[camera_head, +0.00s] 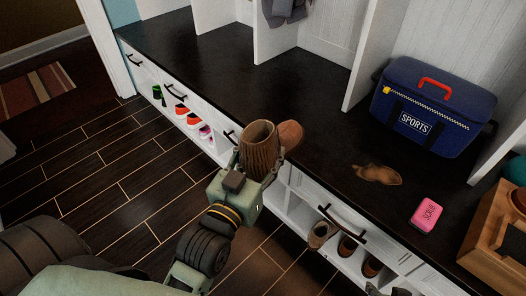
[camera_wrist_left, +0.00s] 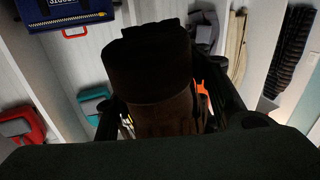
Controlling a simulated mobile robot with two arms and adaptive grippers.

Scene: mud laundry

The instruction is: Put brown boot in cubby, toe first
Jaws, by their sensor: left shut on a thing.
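The brown boot (camera_head: 259,146) is held by my left gripper (camera_head: 262,168) in the head view, at the front edge of the bench. Its shaft opening faces up toward the camera and its toe points right, over the dark bench top. In the left wrist view the boot (camera_wrist_left: 165,105) fills the middle, dark and close, between the fingers. Cubbies (camera_head: 300,212) with white walls lie under the bench top. Several of them hold shoes. My right gripper is in neither view.
A blue sports bag (camera_head: 432,108), a brown item (camera_head: 378,174) and a pink box (camera_head: 427,214) sit on the black bench top (camera_head: 225,75). A wooden crate (camera_head: 490,235) stands at right. Colourful shoes (camera_head: 181,111) fill the left cubbies. The wood floor (camera_head: 110,180) in front is clear.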

